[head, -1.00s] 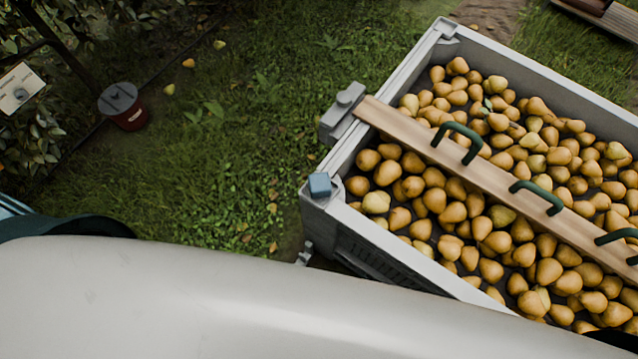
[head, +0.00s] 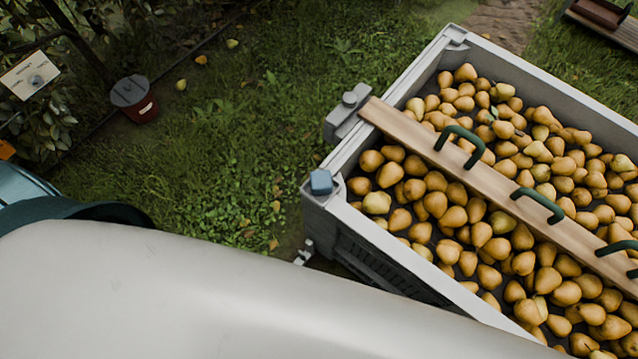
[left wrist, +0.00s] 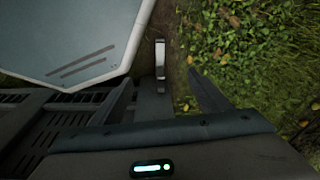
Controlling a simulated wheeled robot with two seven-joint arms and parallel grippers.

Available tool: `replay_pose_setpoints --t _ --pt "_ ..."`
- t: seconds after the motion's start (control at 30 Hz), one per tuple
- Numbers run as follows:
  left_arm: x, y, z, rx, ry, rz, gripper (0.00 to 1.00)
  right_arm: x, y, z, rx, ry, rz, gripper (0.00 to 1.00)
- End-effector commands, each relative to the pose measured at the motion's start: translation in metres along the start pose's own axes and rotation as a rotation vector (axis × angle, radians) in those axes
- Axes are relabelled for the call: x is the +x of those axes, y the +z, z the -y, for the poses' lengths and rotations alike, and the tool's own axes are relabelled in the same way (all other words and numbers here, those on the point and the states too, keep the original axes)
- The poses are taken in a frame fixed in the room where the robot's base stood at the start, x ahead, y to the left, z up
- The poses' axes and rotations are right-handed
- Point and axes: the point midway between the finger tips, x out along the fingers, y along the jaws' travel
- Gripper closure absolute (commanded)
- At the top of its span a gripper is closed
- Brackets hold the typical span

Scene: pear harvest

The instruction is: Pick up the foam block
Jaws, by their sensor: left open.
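The foam block is a small blue block (head: 321,182) resting on the near left corner of the grey bin's rim (head: 345,157) in the head view. It does not show in the left wrist view. My left gripper (left wrist: 160,80) shows in the left wrist view with its two dark fingers apart. I see nothing held between them, and grass and a small pale metal part (left wrist: 160,58) lie beyond. My left gripper cannot be made out in the head view. My right gripper is not in view.
The bin holds many pears (head: 480,235), with a wooden board (head: 480,175) with green handles across it. A grey bracket (head: 347,113) sits on its left rim. A red bucket (head: 135,100) stands on the grass. My pale arm covers the lower left. A slatted dark surface (left wrist: 50,120) is beside my left gripper.

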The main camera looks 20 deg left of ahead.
Motion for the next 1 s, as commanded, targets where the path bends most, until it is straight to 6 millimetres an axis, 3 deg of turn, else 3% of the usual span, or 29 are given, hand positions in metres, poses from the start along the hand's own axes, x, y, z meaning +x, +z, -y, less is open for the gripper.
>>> replay_pose_setpoints --t 0.2,0.5,0.67,0.8,1.0 --pt "-0.074 -0.054 0.003 -0.002 -0.003 -0.042 0.3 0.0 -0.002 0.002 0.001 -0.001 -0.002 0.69" --pt "-0.17 -0.106 -0.001 0.053 0.013 -0.092 0.3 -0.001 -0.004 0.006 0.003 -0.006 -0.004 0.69" --pt "-0.213 -0.132 -0.01 0.136 0.036 -0.124 0.3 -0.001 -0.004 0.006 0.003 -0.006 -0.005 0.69" --pt "-0.252 -0.163 -0.028 0.299 0.075 -0.165 0.3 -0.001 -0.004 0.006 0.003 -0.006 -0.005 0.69" --pt "-0.279 -0.198 -0.056 0.57 0.126 -0.208 0.3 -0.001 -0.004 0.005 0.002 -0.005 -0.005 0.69"
